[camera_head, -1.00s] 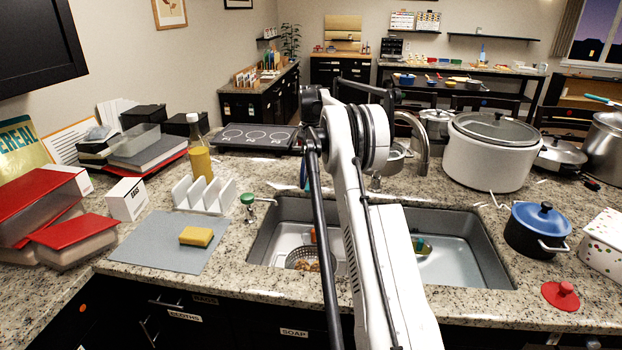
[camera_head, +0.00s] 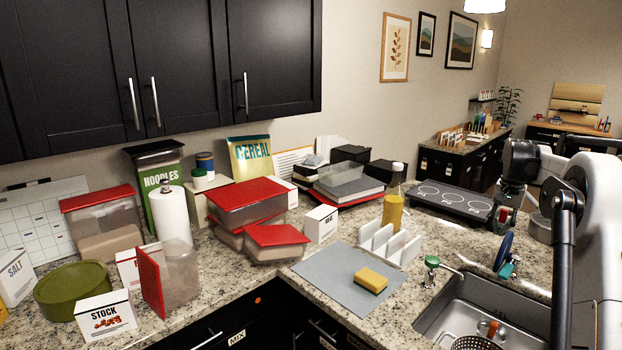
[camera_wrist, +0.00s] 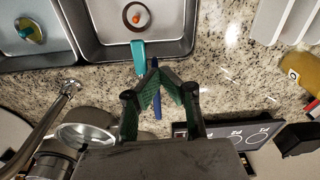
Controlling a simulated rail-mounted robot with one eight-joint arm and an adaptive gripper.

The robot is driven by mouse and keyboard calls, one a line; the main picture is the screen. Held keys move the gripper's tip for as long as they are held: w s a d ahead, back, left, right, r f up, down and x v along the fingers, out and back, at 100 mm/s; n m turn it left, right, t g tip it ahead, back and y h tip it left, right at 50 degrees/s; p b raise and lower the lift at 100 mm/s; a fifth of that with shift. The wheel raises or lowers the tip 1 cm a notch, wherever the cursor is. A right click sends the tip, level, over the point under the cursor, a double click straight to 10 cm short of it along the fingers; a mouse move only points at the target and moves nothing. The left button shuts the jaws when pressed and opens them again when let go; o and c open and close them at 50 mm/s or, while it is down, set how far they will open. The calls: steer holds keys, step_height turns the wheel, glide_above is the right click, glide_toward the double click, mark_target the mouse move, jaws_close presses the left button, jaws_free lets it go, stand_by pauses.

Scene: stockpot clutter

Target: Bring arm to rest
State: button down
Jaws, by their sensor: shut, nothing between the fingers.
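In the wrist view my gripper (camera_wrist: 160,72) is shut and empty, its green-lined fingers meeting at the tips. It hangs above the speckled counter (camera_wrist: 225,60) beside the sink (camera_wrist: 150,50). A teal handle (camera_wrist: 140,58) and a slim blue thing (camera_wrist: 157,103) show by the fingertips; I cannot tell how close they are in height. In the head view my arm (camera_head: 590,230) fills the right edge, and the fingers are not clear there. A blue disc-shaped thing (camera_head: 503,250) stands at the sink's back edge below the dark arm joint.
A black cooktop (camera_head: 448,202), an oil bottle (camera_head: 393,211) and a white rack (camera_head: 390,245) stand left of my arm. A yellow sponge (camera_head: 370,280) lies on a grey mat (camera_head: 330,275). Red-lidded containers (camera_head: 250,205) crowd the left counter. A faucet (camera_wrist: 45,125) rises near the gripper.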

steer(key=s+a+r+n+t+b, duration=0.1)
steer(key=s+a+r, duration=0.2)
steer(key=s+a, duration=0.45)
steer(key=s+a+r+n+t+b, duration=0.1)
steer(key=s+a+r+n, duration=0.2)
steer(key=a, duration=0.7)
steer(key=s+a+r+t+b, duration=0.1)
steer(key=s+a+r, duration=0.4)
steer(key=a, duration=0.4)
steer(key=s+a+f+n+t+b, duration=0.1)
steer(key=s+a+f, duration=0.3)
steer(key=s, duration=0.4)
steer(key=s+a+f+n+t, duration=0.1)
steer(key=s+a+f+n, duration=0.1)
steer(key=s+a+f, duration=0.3)
steer(key=s+a+f+n+t+b, duration=0.1)
steer(key=s+a+f, duration=0.3)
steer(key=s, duration=0.8)
steer(key=shift+a+f+n+t+b, duration=0.3)
steer(key=shift+a+f+b, duration=0.1)
steer(key=shift+f, duration=0.35)
